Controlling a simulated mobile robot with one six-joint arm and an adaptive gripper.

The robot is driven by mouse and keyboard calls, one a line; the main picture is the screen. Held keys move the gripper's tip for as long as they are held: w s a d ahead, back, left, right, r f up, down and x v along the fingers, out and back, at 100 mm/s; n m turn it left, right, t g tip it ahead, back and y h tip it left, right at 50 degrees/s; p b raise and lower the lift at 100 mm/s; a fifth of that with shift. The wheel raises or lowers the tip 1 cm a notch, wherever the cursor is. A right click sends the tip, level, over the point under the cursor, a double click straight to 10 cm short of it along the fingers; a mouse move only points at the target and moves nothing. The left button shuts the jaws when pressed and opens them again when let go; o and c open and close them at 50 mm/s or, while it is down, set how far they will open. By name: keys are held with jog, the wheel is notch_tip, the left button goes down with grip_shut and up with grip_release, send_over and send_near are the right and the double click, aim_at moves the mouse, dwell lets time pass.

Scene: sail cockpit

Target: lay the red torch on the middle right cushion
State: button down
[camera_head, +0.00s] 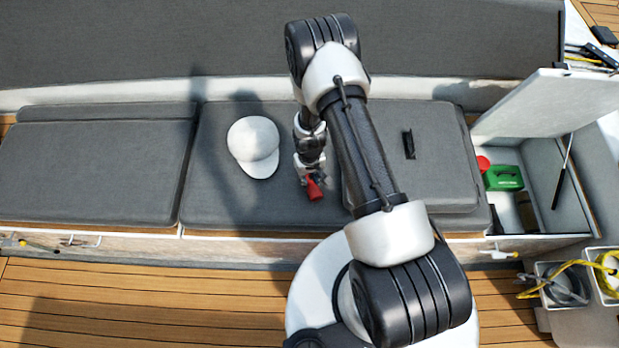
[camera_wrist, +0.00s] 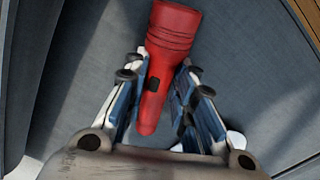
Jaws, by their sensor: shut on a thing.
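The red torch (camera_head: 315,189) is between the fingers of my gripper (camera_head: 312,181), over the long grey cushion (camera_head: 225,200) right of the left cushion. In the wrist view the torch (camera_wrist: 172,35) lies lengthwise between the two fingers of my gripper (camera_wrist: 157,85), its wide head pointing away from the palm. The fingers are closed on its narrower body. Grey cushion fabric shows behind it; I cannot tell whether the torch touches it.
A white cap (camera_head: 254,147) lies left of my gripper. Another grey cushion (camera_head: 440,180) lies on top at right, bearing a small dark item (camera_head: 409,144). An open locker (camera_head: 545,215) at far right holds a green box (camera_head: 504,178). The left cushion (camera_head: 90,165) is bare.

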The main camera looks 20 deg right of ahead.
jog(key=shift+f, duration=0.2)
jog(key=c, duration=1.3)
grip_release()
jog(key=shift+c, duration=0.2)
jog(key=shift+r, duration=0.2)
notch_tip(320, 180, up, 12)
jog(key=p, duration=0.3)
notch_tip(320, 180, up, 27)
jog(key=t, duration=0.2)
send_over(309, 180)
jog(key=s+r+t, duration=0.1)
jog(key=s+r, duration=0.7)
jog(key=s, duration=0.2)
jog(key=s+r+m+t, duration=0.1)
jog(key=s+r, duration=0.7)
jog(key=s, duration=0.2)
jog(key=shift+t, duration=0.3)
